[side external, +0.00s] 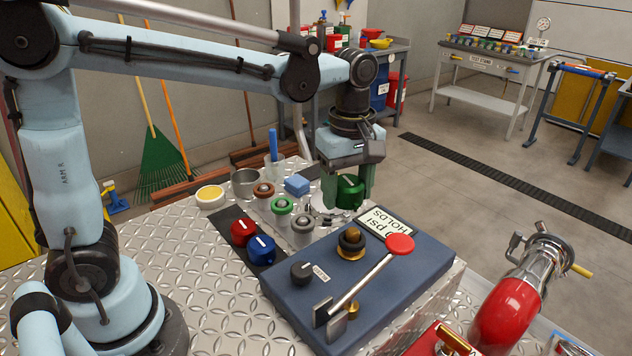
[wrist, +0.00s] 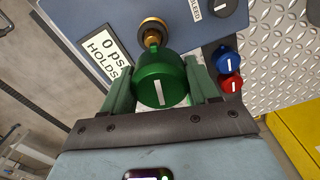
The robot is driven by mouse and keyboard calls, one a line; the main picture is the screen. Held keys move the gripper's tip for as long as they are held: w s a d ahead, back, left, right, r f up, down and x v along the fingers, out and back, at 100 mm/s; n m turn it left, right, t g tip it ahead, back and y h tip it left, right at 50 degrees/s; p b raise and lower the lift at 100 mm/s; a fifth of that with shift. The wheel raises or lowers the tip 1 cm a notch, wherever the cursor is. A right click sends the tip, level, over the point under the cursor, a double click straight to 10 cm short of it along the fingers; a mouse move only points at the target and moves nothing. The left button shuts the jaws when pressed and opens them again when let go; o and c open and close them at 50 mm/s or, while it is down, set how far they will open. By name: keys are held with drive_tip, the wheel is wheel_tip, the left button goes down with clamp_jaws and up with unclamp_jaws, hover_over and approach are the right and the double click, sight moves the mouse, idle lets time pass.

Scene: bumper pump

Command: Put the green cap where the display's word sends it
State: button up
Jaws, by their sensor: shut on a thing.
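My gripper (side external: 347,198) is shut on the green cap (side external: 351,190), which has a white line on it. I hold it above the back edge of the blue-grey box. In the wrist view the green cap (wrist: 160,78) sits between the fingers (wrist: 161,92), with the brass fitting (wrist: 152,32) just beyond it. The display (side external: 385,223) on the box reads "HOLDS" and "0 psi"; the wrist view shows that display too (wrist: 106,55). A red cap (side external: 244,231) and a blue cap (side external: 261,249) stand on a dark strip left of the box.
Pots with a brown ring (side external: 264,191), a green ring (side external: 282,206) and a grey ring (side external: 303,224) stand behind the box. The box (side external: 290,310) carries a black knob (side external: 302,272), a brass fitting (side external: 351,242) and a red-ended lever (side external: 399,245). A red cylinder (side external: 505,312) is at right.

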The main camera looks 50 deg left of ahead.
drive_tip(key=s+a+r+m, duration=0.2)
drive_tip(key=s+a+m, duration=0.15)
drive_tip(key=m, duration=1.15)
hover_over(233, 218)
wheel_tip(233, 218, down, 12)
drive_tip(key=shift+f, duration=2)
drive_tip(key=shift+f, duration=0.6)
